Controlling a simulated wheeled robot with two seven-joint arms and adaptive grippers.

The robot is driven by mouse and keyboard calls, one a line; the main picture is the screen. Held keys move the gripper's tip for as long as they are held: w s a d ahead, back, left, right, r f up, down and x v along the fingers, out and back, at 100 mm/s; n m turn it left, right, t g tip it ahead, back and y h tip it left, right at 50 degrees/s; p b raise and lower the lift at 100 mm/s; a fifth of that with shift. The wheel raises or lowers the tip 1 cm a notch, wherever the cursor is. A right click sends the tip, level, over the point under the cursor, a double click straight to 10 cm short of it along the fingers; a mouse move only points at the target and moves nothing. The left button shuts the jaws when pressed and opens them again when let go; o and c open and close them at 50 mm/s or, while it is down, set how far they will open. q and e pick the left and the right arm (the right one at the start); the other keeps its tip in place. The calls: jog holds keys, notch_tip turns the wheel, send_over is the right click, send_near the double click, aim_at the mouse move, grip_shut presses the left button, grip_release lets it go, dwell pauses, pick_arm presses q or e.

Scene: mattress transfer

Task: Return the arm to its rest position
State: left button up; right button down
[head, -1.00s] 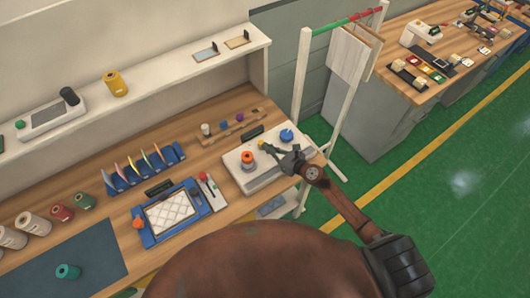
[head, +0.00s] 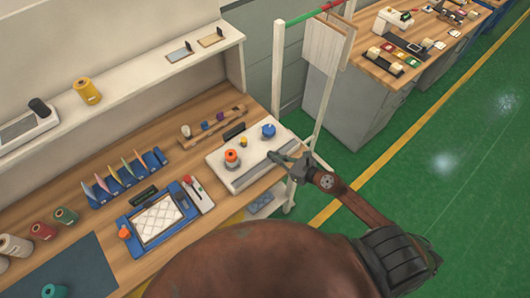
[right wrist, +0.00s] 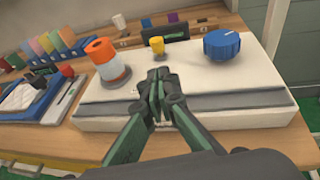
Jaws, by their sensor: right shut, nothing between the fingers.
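My right gripper (head: 272,156) is shut and empty, at the front edge of a white slab-like device (head: 226,155) on the wooden bench. All are apart from the fingers in the picture. A white quilted mattress piece (head: 158,219) lies in a blue frame (head: 132,243) farther left on the bench. My left gripper is not in view.
A white rack post (head: 279,60) with a green and red bar stands behind and right of the device. Colored cards in blue holders (head: 124,177) and thread spools (head: 43,231) stand on the bench. The green floor (head: 455,215) to the right is clear.

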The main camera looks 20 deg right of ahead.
jog(key=shift+v, duration=0.9)
